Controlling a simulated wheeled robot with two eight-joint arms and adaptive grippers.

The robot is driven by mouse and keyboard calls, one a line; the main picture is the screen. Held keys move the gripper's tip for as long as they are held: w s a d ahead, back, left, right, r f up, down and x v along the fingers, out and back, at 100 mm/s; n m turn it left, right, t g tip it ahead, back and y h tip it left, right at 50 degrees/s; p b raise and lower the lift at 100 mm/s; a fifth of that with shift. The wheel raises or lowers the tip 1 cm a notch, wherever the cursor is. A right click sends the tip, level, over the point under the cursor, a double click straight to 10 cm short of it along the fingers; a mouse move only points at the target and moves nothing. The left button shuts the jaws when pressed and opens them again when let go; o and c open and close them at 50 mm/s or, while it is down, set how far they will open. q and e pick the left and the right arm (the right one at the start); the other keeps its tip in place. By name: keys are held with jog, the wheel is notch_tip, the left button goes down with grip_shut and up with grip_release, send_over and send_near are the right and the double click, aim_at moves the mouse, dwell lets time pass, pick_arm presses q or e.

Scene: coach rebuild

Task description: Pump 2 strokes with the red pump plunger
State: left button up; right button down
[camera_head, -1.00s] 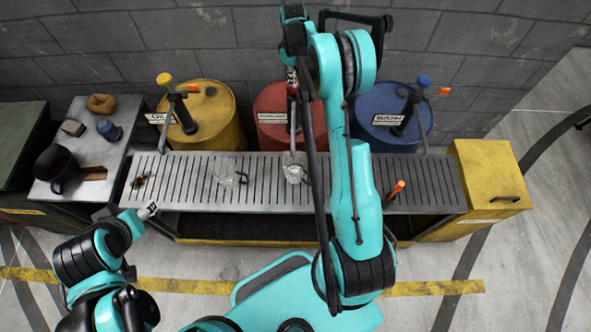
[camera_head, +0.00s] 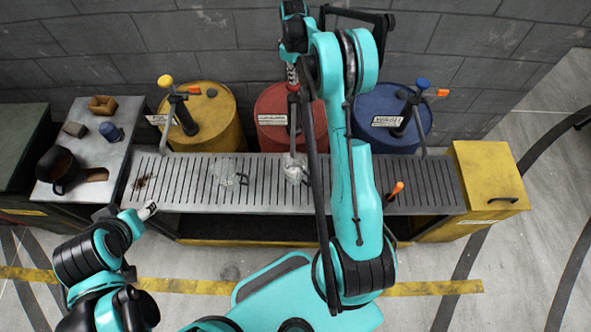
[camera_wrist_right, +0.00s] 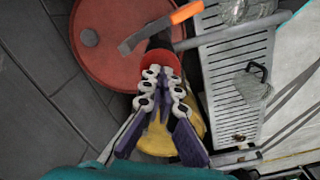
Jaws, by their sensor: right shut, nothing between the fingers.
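The red drum (camera_head: 268,104) stands between the yellow and blue drums, and also fills the upper left of the right wrist view (camera_wrist_right: 110,35). In the head view my right gripper (camera_head: 292,76) sits just above the pump. A glass mug (camera_head: 295,170) stands on the grate below the red pump. My left gripper (camera_head: 148,210) is low at left, its jaws too small to read.
The yellow drum (camera_head: 222,118) and blue drum (camera_head: 382,133) have their own pumps. A second glass (camera_head: 228,172) stands on the slotted grate (camera_head: 420,190). A side table (camera_head: 129,118) at left holds a dark funnel-like vessel and small items. A yellow cabinet (camera_head: 490,175) stands at right.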

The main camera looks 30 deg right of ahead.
jog(key=shift+r+p, duration=1.1)
jog(key=shift+r, duration=1.15)
jog(key=shift+f, duration=0.1)
jog(key=shift+f+b, duration=2.45)
jog(key=shift+f, duration=0.8)
jog(key=shift+f+b, duration=0.3)
jog(key=shift+f, duration=0.05)
jog(key=shift+r, duration=0.1)
jog(key=shift+r+p, duration=2.05)
jog(key=shift+r, duration=1.55)
jog(key=shift+r+p, duration=1.65)
jog(key=shift+r, duration=1.35)
